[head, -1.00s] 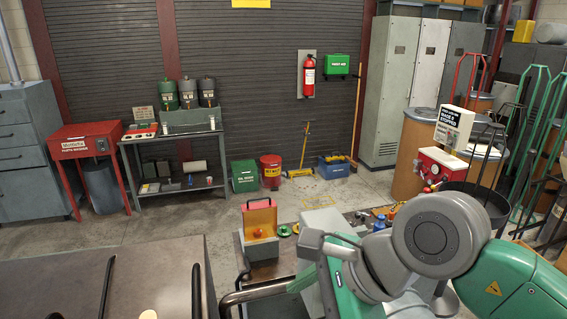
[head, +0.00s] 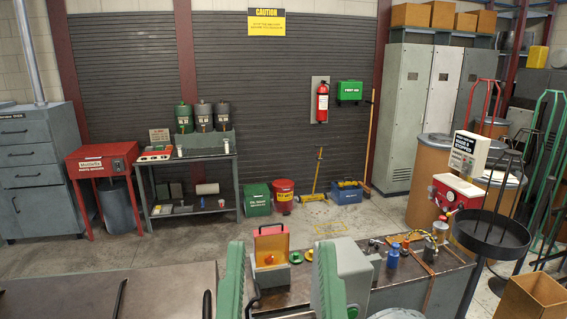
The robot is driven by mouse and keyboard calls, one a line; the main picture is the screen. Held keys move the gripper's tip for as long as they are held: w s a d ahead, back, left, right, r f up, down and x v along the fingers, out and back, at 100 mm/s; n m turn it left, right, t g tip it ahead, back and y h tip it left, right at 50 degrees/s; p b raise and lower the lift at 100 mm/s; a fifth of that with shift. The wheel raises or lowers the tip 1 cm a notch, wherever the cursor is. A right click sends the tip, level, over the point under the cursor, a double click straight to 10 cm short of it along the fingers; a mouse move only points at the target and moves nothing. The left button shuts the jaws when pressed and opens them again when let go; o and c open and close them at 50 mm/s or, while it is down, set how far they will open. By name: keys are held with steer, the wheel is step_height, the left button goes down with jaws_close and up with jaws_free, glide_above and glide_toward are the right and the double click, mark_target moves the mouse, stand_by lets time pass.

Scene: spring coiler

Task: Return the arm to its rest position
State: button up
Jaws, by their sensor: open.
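My gripper (head: 285,267) shows at the bottom centre of the head view as two green, ridge-edged upright parts with a wide gap between them. It is open, and nothing shows held in it. Its lower part is cut off by the frame edge. A rounded grey part of my arm (head: 396,314) just shows at the bottom edge; the rest of the arm is out of view.
A black round stand (head: 490,238) and a wooden box (head: 532,300) are at the right. Open floor (head: 170,245) lies beyond the bench.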

step_height(320, 180, up, 20)
steer(key=p, duration=1.7)
steer(key=shift+r+p, duration=0.15)
steer(key=shift+p, duration=0.2)
steer(key=shift+c, duration=0.2)
